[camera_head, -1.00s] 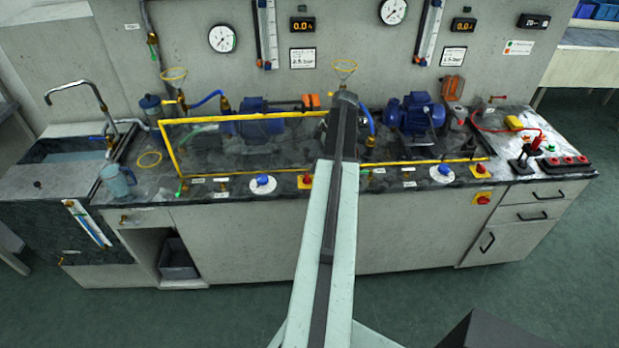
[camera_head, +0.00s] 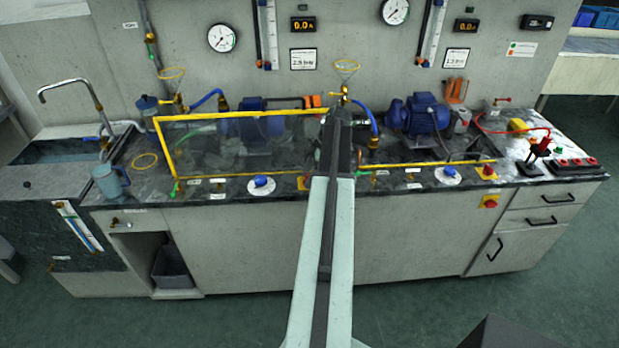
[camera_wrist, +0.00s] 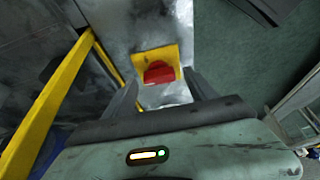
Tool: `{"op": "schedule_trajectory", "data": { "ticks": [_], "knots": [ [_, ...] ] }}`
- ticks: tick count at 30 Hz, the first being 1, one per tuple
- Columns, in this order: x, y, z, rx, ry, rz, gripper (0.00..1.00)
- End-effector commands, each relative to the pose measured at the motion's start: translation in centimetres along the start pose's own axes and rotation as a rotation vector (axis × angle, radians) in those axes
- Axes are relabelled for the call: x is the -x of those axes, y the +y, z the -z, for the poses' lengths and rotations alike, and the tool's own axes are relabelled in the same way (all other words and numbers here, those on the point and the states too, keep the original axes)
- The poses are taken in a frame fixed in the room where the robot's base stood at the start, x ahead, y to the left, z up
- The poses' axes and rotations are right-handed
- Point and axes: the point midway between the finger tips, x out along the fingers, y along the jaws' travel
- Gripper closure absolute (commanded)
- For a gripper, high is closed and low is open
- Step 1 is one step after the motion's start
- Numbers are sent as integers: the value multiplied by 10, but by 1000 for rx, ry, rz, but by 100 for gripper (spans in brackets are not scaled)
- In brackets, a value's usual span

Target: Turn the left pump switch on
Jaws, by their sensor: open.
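The left pump switch is a red knob on a yellow square plate on the bench front strip. In the wrist view the red knob (camera_wrist: 158,72) lies ahead, between the fingers of my gripper (camera_wrist: 163,88). The gripper is open, and the knob seems just beyond the fingertips. I cannot tell whether a finger touches it, or read its turned position. In the head view my arm hides the fingers. The left blue pump (camera_head: 250,122) stands behind the yellow frame.
A yellow-edged clear guard (camera_head: 240,116) stands close to the switch; its yellow bar (camera_wrist: 50,105) runs left of my gripper in the wrist view. A blue knob (camera_head: 261,181) lies left along the strip. A second red switch (camera_head: 487,171) is far right.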

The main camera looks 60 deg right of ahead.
Motion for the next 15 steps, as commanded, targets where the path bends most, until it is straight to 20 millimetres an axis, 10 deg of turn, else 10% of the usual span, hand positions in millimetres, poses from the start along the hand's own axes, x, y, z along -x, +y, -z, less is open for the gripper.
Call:
{"op": "schedule_trajectory", "data": {
  "ticks": [8, 15],
  "knots": [
    [1, 0, 0, 0, 0, -1, 97],
    [1, -1, 0, -20, 0, -9, 97]
  ]
}}
